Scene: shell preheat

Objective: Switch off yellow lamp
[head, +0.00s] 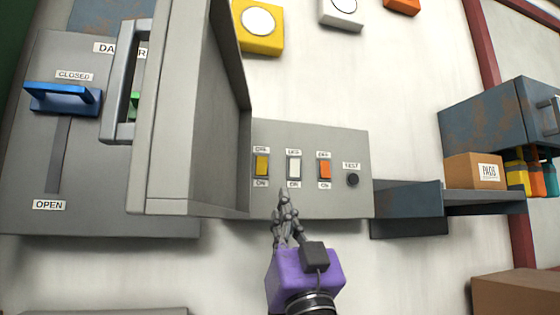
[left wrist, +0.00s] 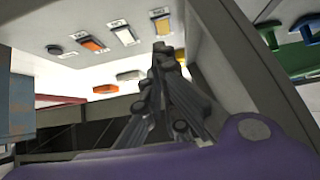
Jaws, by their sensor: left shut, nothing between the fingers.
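The yellow lamp (head: 259,26), with a round whitish face, is on the wall at the top. I cannot tell if it is lit. Below it, a grey panel (head: 345,200) carries a yellow switch (head: 262,166), with OFF above and ON below; its rocker position is unclear. The yellow switch also shows in the left wrist view (left wrist: 161,24). My left gripper (head: 284,200) is shut and empty, its fingertips just below the panel's switch row, slightly right of the yellow switch. In the left wrist view the fingertips (left wrist: 161,50) appear close to that switch. My right gripper is out of view.
White (head: 294,168) and orange (head: 325,169) switches and a black TEST button (head: 353,179) sit right of the yellow switch. An open grey door (head: 185,110) juts out at the panel's left. A blue handle (head: 62,98) is further left. A shelf (head: 480,196) holds a box (head: 474,171).

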